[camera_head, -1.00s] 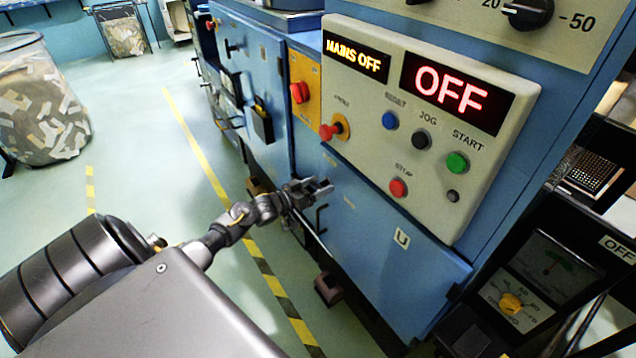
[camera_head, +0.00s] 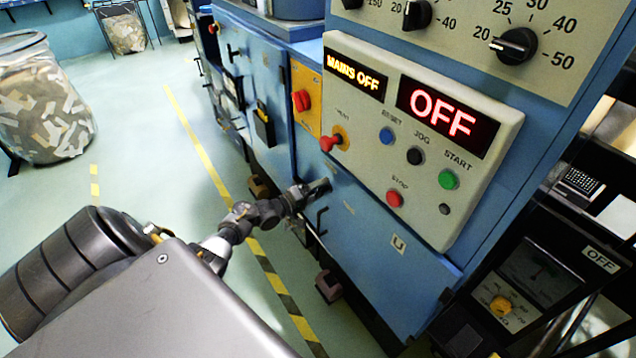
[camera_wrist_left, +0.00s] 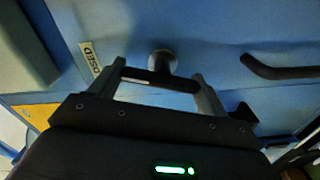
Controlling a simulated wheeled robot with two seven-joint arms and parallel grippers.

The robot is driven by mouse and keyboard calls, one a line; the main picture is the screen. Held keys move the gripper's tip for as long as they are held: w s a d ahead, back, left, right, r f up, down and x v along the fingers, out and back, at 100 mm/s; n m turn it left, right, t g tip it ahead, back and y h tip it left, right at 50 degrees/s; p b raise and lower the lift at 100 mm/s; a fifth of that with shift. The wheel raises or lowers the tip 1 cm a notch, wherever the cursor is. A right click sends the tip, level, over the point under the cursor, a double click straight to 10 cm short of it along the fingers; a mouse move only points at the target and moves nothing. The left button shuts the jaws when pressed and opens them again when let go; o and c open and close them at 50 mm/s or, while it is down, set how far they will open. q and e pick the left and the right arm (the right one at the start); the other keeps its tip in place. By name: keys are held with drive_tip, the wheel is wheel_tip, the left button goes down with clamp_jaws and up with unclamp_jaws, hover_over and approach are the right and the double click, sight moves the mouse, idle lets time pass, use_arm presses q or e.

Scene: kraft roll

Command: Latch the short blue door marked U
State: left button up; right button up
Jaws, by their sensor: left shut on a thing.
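The short blue door (camera_head: 365,248) with the white U label (camera_head: 398,244) is below the control panel in the head view. It looks flush with the cabinet front. My left gripper (camera_head: 320,187) is at its upper left part. In the left wrist view, the gripper (camera_wrist_left: 160,82) is shut on a dark latch bar (camera_wrist_left: 185,84), which turns on a round metal boss (camera_wrist_left: 163,62). A label ending in "OSED" (camera_wrist_left: 90,57) is beside it. The door's black pull handle (camera_head: 320,221) is just below the gripper and also shows in the wrist view (camera_wrist_left: 280,71). My right gripper is out of view.
The control panel (camera_head: 365,115) overhangs the door, with a red knob (camera_head: 328,143) close above my gripper.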

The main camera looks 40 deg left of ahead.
use_arm(q)
drive_tip(key=shift+a+n+p, duration=0.1)
drive_tip(key=shift+n+p, duration=0.35)
drive_tip(key=shift+n, duration=1.25)
drive_tip(key=o, duration=1)
drive_tip(key=v, duration=1)
drive_tip(key=shift+s+a, duration=0.1)
drive_tip(key=shift+s, duration=0.25)
